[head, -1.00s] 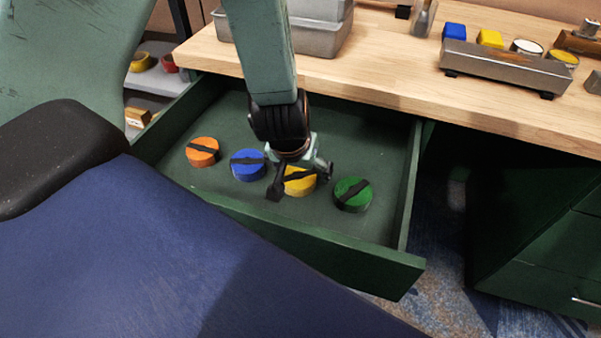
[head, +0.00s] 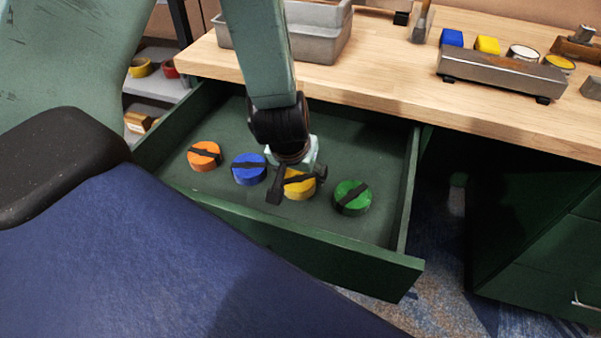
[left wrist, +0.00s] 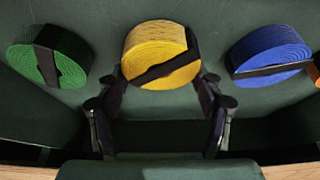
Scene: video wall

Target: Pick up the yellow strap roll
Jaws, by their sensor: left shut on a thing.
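The yellow strap roll (head: 299,189) lies in the open green drawer (head: 230,116), between the blue roll and the green roll. It has a black band across it. My left gripper (head: 296,187) reaches down into the drawer from above and is shut on the yellow strap roll. In the left wrist view the yellow roll (left wrist: 157,52) sits at the top centre, with the fingers of my left gripper (left wrist: 160,88) on either side of its near end. Part of the roll is hidden by the gripper in the head view. My right gripper is not in view.
An orange roll (head: 204,155) and a blue roll (head: 249,168) lie to the left of the yellow one, and a green roll (head: 352,197) to its right. The wooden worktop (head: 390,75) stands behind the drawer, with grey bins (head: 322,42) and a metal tray (head: 500,72).

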